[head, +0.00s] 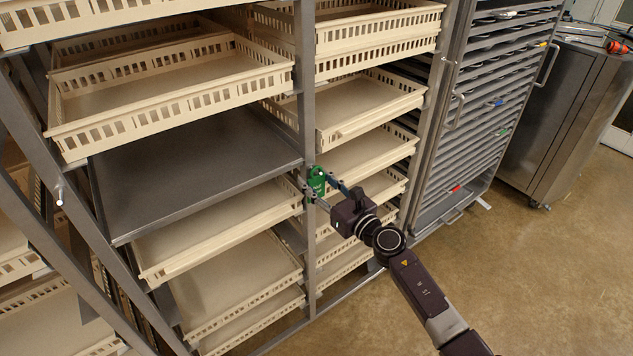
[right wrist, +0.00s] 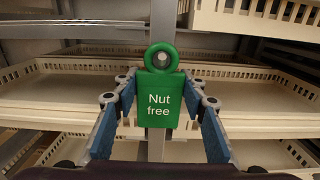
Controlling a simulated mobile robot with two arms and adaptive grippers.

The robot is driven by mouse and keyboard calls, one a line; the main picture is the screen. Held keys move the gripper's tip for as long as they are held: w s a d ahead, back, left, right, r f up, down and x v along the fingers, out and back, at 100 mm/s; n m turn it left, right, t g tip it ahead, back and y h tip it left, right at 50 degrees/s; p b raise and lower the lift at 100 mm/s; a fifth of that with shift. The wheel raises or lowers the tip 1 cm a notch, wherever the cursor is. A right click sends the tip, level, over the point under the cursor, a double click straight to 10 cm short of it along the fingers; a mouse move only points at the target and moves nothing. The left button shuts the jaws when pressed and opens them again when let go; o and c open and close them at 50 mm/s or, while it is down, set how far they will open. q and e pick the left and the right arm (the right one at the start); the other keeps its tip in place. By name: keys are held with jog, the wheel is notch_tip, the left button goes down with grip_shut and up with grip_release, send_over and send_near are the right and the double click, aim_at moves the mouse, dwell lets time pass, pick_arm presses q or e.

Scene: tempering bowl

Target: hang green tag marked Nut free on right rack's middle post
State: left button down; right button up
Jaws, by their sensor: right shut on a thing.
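The green tag (head: 317,180) is in my right gripper (head: 320,187), in front of the rack's middle post (head: 307,100). In the right wrist view the tag (right wrist: 160,101) reads "Nut free" and hangs upright, its ring at the top. The fingers of the right gripper (right wrist: 161,96) are shut on its two sides. The grey middle post (right wrist: 161,22) runs straight up behind it. A round grey end (right wrist: 162,60) shows inside the ring; I cannot tell whether the ring is around it or in front of it. My left gripper is not in view.
Cream slotted trays (head: 170,95) and a dark flat sheet (head: 190,165) fill the rack on both sides of the post. A peg (head: 60,193) sticks out from the left post. A tall metal rack (head: 480,110) and a steel cabinet (head: 560,110) stand right. Brown floor (head: 540,270) is clear.

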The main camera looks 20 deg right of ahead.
jog(key=o, duration=1.2)
